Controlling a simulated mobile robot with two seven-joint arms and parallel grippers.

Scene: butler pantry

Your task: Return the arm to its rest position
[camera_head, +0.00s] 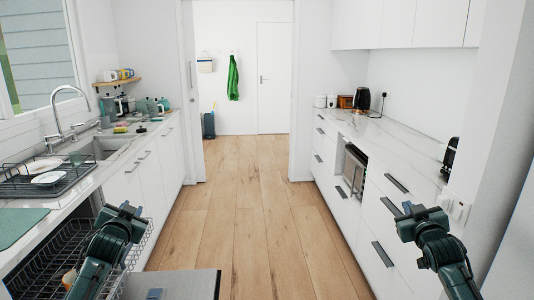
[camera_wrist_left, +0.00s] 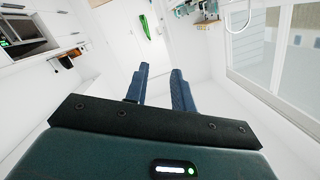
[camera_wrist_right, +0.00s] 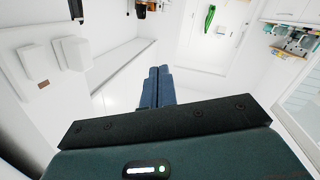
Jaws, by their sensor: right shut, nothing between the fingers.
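My left arm comes in at the lower left of the head view, and its gripper (camera_head: 124,210) is raised in front of the left counter. In the left wrist view its two blue fingers (camera_wrist_left: 160,72) stand apart with nothing between them. My right arm comes in at the lower right, with its gripper (camera_head: 408,210) in front of the right-hand drawers. In the right wrist view its fingers (camera_wrist_right: 158,72) are together and hold nothing. Neither gripper appears to touch anything.
A pulled-out dishwasher rack (camera_head: 55,262) and open dishwasher door (camera_head: 185,284) lie at lower left, close to my left arm. A dish rack (camera_head: 45,178) stands on the left counter. Drawers (camera_head: 385,254) line the right. The wooden floor (camera_head: 245,220) between is clear.

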